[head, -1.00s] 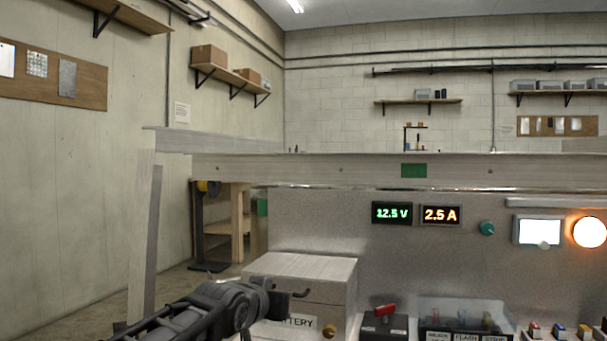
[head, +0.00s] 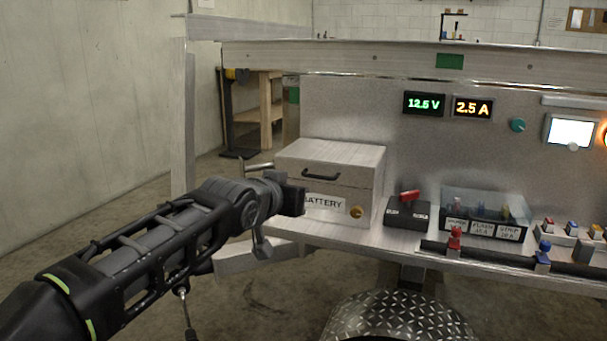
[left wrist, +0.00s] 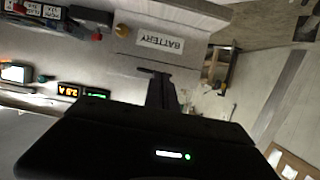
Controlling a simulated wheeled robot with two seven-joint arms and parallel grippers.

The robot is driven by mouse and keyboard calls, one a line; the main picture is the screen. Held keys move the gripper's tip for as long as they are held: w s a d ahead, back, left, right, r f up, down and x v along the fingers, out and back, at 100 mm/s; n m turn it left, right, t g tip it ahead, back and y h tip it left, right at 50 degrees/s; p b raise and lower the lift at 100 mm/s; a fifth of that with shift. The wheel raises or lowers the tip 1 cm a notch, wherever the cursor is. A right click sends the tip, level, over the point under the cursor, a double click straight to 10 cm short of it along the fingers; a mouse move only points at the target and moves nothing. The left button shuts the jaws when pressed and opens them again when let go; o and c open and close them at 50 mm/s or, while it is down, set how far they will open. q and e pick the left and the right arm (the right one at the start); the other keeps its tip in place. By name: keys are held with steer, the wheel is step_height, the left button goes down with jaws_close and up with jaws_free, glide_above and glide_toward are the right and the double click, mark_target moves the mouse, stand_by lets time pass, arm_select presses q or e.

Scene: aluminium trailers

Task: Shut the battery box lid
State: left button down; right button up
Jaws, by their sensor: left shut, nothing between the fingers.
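The battery box (head: 338,206) is a pale metal box with a BATTERY label and a brass knob on its front. It stands at the left end of the trailer shelf. Its lid (head: 335,155) lies flat on top with no gap that I can see. A black handle (head: 320,176) is on the lid's front. My left gripper (head: 297,200) is shut and empty in front of the box, covering the label's left edge. In the left wrist view the box (left wrist: 195,45) appears upside down beyond the fingers (left wrist: 163,90). My right gripper is out of view.
A black switch block with a red key (head: 408,208) and a clear-covered fuse box (head: 485,215) stand right of the battery box. A trailer rail (head: 340,60) runs above. A diamond-plate fender (head: 398,318) is below. Floor is open at left.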

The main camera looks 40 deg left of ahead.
arm_select(q)
steer(key=s, duration=0.1)
steer(key=s+d+f, duration=0.1)
steer(key=shift+s, duration=0.3)
stand_by(0.3)
